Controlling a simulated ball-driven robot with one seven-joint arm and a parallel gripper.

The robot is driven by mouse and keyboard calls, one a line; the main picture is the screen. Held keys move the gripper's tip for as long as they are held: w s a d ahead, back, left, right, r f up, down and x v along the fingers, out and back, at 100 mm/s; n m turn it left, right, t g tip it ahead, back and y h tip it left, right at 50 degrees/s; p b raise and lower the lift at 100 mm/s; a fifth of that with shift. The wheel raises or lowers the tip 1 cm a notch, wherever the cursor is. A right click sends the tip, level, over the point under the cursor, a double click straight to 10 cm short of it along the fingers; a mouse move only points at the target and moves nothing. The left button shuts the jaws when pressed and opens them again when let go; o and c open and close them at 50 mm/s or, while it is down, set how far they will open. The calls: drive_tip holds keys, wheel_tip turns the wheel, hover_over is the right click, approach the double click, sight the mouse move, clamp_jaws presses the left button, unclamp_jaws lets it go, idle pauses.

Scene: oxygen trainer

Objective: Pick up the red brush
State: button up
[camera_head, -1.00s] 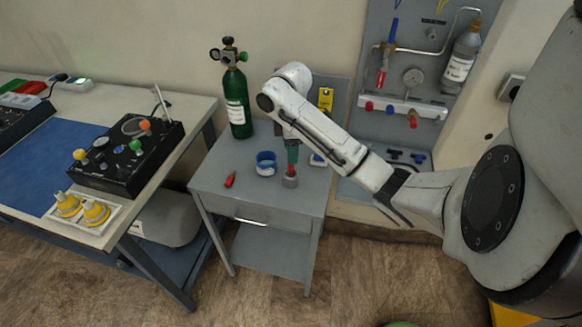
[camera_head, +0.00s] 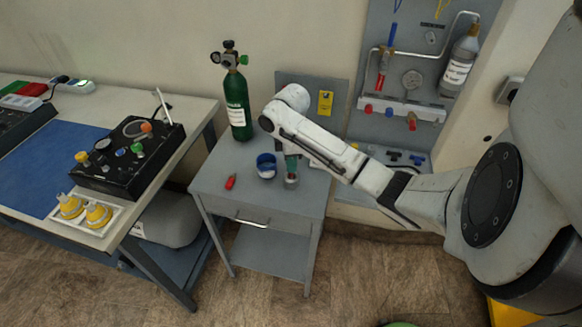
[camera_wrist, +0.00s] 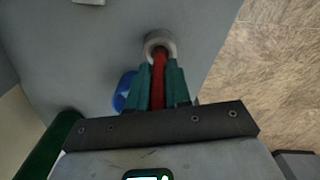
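The red brush (camera_wrist: 158,76) stands upright in a small grey round holder (camera_wrist: 160,42) on the grey side table (camera_head: 210,178). In the wrist view its red handle lies between the two teal fingers of my gripper (camera_wrist: 161,86), with no clear gap on either side. In the head view my gripper (camera_head: 291,165) points down over the holder (camera_head: 291,182). The fingers hide most of the brush there. The lower end of the brush is hidden inside the holder.
A blue cup or roll (camera_head: 265,165) stands just left of my gripper. A small red item (camera_head: 230,181) lies farther left on the table. A green gas cylinder (camera_head: 236,104) stands at the table's back left. The table front is clear.

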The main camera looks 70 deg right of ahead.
clamp_jaws()
drive_tip(key=shift+r, duration=0.1)
wheel_tip(320, 180, up, 2)
drive_tip(key=shift+r+p, duration=0.1)
drive_tip(key=shift+p, duration=1.1)
drive_tip(key=s+a+r+p, duration=0.3)
drive_tip(key=s+a+r, duration=0.6)
drive_tip(key=s+r, duration=0.1)
drive_tip(key=shift+s+r, duration=0.3)
drive_tip(key=shift+r, duration=0.05)
